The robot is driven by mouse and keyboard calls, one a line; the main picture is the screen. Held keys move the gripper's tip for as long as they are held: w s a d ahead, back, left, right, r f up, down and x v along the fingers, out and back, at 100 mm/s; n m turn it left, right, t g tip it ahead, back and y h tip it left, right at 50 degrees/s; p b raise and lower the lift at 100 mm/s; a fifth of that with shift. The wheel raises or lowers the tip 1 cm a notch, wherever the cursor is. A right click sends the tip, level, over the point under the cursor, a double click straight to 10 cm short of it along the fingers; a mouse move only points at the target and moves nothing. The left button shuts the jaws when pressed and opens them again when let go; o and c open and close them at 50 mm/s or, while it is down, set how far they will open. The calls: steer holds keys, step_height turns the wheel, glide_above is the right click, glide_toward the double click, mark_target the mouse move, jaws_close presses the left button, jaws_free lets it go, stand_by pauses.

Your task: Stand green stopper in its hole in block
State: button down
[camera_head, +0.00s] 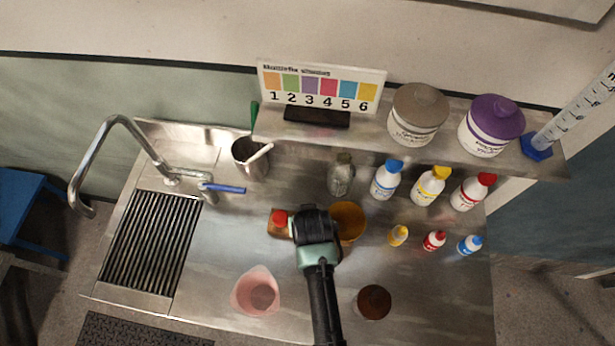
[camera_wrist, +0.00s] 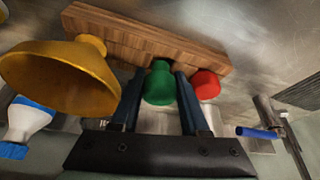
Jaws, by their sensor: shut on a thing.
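My gripper (camera_wrist: 158,95) is shut on the green stopper (camera_wrist: 160,84), which sits between the two dark fingers in the wrist view. The narrow end of the stopper points toward the wooden block (camera_wrist: 140,38); I cannot tell whether it is in a hole. A red stopper (camera_wrist: 205,84) is just right of the fingers, close to the block. In the head view the block (camera_head: 275,231) shows beside my gripper (camera_head: 298,226), with the red stopper (camera_head: 279,217) at its top. My wrist hides the green stopper and much of the block there.
An amber, bell-shaped vessel (camera_wrist: 65,75) is close on the left in the wrist view and right of my gripper in the head view (camera_head: 349,218). A pink beaker (camera_head: 256,290) and a brown cup (camera_head: 374,302) stand nearer the front. Several bottles stand at right.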

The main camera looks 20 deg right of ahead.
steer(key=shift+f, duration=0.3)
steer(key=shift+c, duration=1.6)
jaws_free()
steer(key=shift+r, duration=0.15)
steer(key=b+v, duration=0.1)
steer(key=v, duration=1.1)
steer(key=shift+s+r, duration=0.2)
steer(key=shift+r, duration=0.15)
steer(key=shift+a, duration=0.15)
